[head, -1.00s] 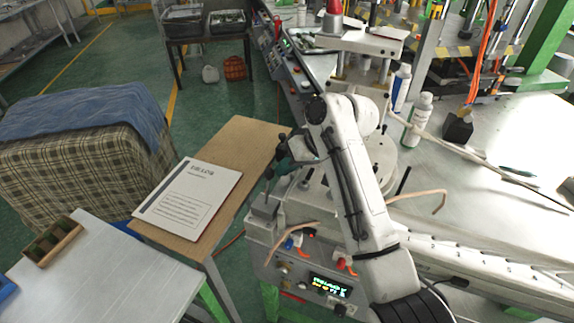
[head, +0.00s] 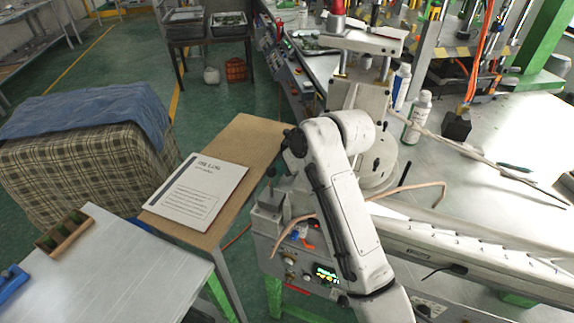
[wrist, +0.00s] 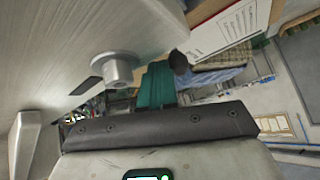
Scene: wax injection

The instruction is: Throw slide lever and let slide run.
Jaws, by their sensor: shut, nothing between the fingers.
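A short upright lever with a black knob (head: 271,172) stands on a grey block (head: 268,208) at the left end of the machine; I take it to be the slide lever. My gripper is hidden behind my bent arm in the head view. In the wrist view my gripper (wrist: 157,82) shows its green fingers shut together and empty. A dark round knob (wrist: 180,62) shows just beside the fingertips, probably the lever's; I cannot tell whether they touch. A long pale slide rail (head: 450,255) runs to the right of my arm.
A control box with a lit display (head: 326,273) and a curved copper-coloured tube (head: 412,193) are near my arm. A white printed booklet (head: 197,190) lies on the brown table (head: 238,150). A metal cylinder (wrist: 118,68) stands close to my fingers. Bottles (head: 418,115) stand behind.

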